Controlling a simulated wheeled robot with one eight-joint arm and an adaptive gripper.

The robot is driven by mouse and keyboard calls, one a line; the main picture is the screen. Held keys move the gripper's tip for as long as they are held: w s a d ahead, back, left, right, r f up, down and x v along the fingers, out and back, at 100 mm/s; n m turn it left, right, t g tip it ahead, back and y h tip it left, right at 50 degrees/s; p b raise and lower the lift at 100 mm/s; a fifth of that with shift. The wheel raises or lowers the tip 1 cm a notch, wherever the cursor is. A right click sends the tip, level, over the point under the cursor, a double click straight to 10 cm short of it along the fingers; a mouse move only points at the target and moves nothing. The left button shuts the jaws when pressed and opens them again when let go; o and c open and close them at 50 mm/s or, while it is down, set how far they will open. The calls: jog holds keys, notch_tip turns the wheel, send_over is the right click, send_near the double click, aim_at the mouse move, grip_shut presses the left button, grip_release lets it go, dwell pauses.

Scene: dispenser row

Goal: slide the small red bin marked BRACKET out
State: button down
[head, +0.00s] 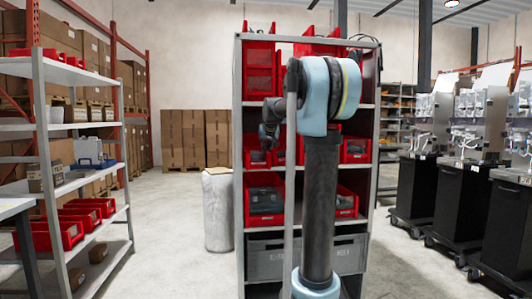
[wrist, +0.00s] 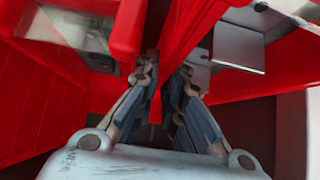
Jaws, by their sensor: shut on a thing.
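My gripper (head: 268,140) is at the front of the middle shelf row of the grey rack in the head view, among small red bins (head: 257,158). In the wrist view my gripper (wrist: 166,82) has its fingers close together, shut on a thin red bin wall (wrist: 155,108) between them. No BRACKET marking is readable in either view, so I cannot tell by label which bin this is. My arm hides part of the row in the head view. Another small red bin (head: 355,150) stands at the right of that row.
The grey rack (head: 240,200) holds a larger red bin (head: 264,205) below and a grey crate (head: 345,255) at the bottom. In the wrist view, a red bin (wrist: 124,30) is close at upper left.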

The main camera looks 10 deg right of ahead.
jog(key=shift+s, duration=0.9)
jog(key=c, duration=1.6)
grip_release()
jog(key=shift+c, duration=0.2)
jog(key=shift+s+r, duration=0.1)
jog(key=v, duration=1.1)
jog(key=shift+s+r, duration=0.15)
jog(key=shift+r, duration=0.05)
jog(key=shift+s, duration=0.1)
